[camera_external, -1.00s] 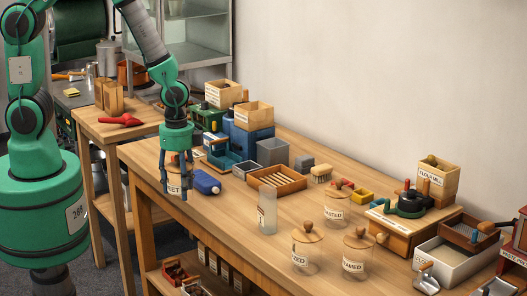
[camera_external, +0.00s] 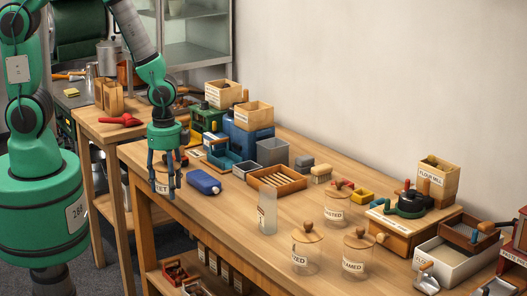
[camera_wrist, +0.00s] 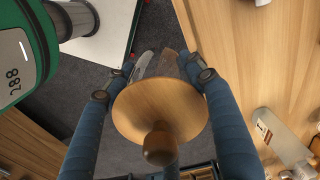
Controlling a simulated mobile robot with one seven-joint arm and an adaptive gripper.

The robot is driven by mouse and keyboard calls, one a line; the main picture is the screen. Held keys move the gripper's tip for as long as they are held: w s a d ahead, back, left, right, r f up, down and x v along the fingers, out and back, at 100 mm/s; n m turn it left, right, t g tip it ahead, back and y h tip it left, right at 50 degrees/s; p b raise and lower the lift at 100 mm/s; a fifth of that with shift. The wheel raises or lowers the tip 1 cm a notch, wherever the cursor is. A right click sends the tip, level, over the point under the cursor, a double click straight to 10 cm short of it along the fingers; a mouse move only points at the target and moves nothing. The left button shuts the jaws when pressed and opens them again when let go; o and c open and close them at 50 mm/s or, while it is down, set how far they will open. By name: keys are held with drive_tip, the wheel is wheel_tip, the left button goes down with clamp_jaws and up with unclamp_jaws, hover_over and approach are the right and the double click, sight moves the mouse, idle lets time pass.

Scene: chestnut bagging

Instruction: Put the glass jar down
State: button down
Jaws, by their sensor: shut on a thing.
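My gripper (camera_external: 164,186) is shut around a glass jar with a wooden lid at the left end of the workbench. The jar's label (camera_external: 162,188), partly hidden by my fingers, ends in "EET". In the wrist view, the round wooden lid (camera_wrist: 160,92) and its knob lie between my blue fingers (camera_wrist: 160,85). Grey floor shows around the lid, with the wooden bench (camera_wrist: 240,65) to its right. The jar is by the bench's left edge; I cannot tell whether its base touches anything.
A clear upright container (camera_external: 267,212) and several lidded jars, including a glazed jar (camera_external: 306,255), stand further right. A wooden crate (camera_external: 276,181) sits behind. Bare bench (camera_external: 225,210) lies between bottle and container.

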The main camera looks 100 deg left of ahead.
drive_tip(key=shift+w+r, duration=0.1)
drive_tip(key=shift+w, duration=0.05)
drive_tip(key=w+a+r+p, duration=0.1)
drive_tip(key=w+a, duration=0.4)
drive_tip(key=w, duration=0.9)
drive_tip(key=w+a+r+p, duration=0.2)
drive_tip(key=w+a+p, duration=0.1)
drive_tip(key=w, duration=1.2)
drive_tip(key=w+a+r+m+p, duration=0.1)
drive_tip(key=w+a, duration=0.5)
drive_tip(key=w, duration=0.9)
drive_tip(key=shift+a+r+p, duration=0.35)
drive_tip(key=shift+r+p, duration=0.25)
drive_tip(key=shift+p, duration=0.5)
drive_tip(key=shift+f, duration=0.1)
drive_tip(key=shift+f, duration=3.05)
drive_tip(key=shift+f, duration=1.9)
